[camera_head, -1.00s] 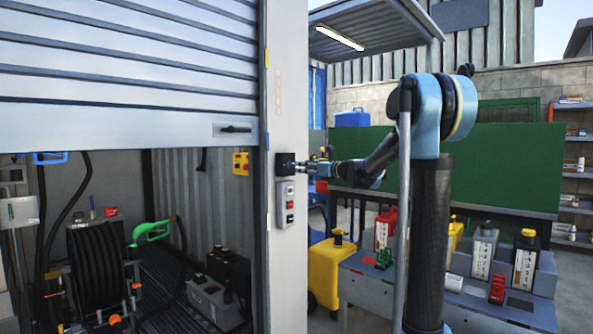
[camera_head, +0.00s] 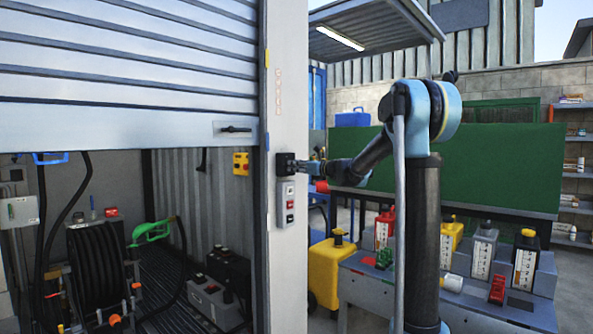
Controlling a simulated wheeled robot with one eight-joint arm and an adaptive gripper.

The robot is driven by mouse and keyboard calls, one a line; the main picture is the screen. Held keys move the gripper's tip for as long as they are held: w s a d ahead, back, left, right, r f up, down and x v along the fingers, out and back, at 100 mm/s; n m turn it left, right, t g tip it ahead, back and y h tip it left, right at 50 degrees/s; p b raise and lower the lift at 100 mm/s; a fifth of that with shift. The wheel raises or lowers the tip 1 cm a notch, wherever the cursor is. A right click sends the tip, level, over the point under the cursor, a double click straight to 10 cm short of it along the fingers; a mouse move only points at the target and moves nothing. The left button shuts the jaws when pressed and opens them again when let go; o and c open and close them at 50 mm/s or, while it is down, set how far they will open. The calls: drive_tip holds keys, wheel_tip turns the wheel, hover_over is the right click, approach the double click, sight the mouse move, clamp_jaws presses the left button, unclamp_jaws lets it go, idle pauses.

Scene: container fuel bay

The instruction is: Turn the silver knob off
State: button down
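A small black switch box (camera_head: 286,163) is fixed to the pale door post, above a grey button panel (camera_head: 285,204). A silver knob cannot be made out clearly; the right side of the black box is where my gripper meets it. My gripper (camera_head: 308,166) points left at the box, with its fingertips at or very near its right side. The fingers are too small and dark to tell whether they are open, shut or touching a knob.
A half-raised roller shutter (camera_head: 120,125) stands left of the post (camera_head: 291,100), with a hose reel (camera_head: 98,260) beneath it. A yellow container (camera_head: 332,268) and a grey bench (camera_head: 375,290) with several cans are at the lower right.

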drive_tip(key=shift+n, duration=0.3)
drive_tip(key=n, duration=1.1)
drive_tip(key=shift+w+d, duration=0.1)
idle(0.6)
drive_tip(key=c, duration=1.3)
unclamp_jaws()
drive_tip(key=shift+c, duration=0.2)
